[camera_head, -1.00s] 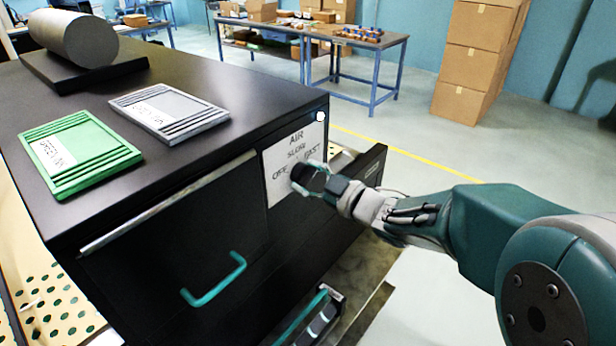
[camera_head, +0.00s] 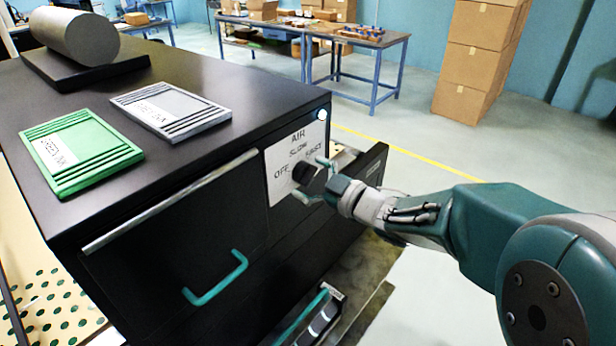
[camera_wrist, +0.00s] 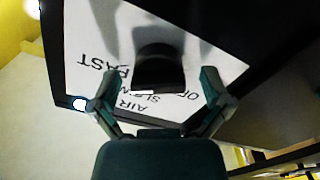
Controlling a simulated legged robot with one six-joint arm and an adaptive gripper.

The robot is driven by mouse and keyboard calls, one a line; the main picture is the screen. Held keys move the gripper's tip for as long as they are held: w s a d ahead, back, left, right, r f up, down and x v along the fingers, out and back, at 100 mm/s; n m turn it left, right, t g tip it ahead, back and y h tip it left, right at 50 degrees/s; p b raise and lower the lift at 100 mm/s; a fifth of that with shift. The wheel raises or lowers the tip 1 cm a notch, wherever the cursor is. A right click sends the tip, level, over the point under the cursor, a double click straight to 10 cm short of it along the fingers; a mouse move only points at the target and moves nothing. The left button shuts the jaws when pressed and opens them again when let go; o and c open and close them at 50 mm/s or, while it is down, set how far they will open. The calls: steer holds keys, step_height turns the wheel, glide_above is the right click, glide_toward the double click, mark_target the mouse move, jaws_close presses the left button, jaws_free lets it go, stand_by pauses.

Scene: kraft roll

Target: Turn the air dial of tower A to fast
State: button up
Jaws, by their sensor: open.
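The black cabinet (camera_head: 190,210) has a white air panel (camera_head: 283,165) on its front, printed AIR, SLOW, OFF and FAST. The dark round air dial (camera_head: 308,177) stands out from this panel. In the wrist view the panel appears upside down, and the dial (camera_wrist: 160,68) shows a white mark on its side toward the word SLOW. My gripper (camera_head: 317,181) is open at the panel. In the wrist view its two teal fingers (camera_wrist: 158,98) are spread, one to each side of the dial, with visible gaps. No tower letter is readable.
A teal handle (camera_head: 218,280) sticks out at left. Green (camera_head: 78,152) and grey (camera_head: 170,108) slatted plates and a grey roll (camera_head: 75,35) lie on top. Open floor is at right.

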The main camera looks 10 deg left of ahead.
steer(key=v, duration=1.2)
steer(key=shift+a, duration=0.1)
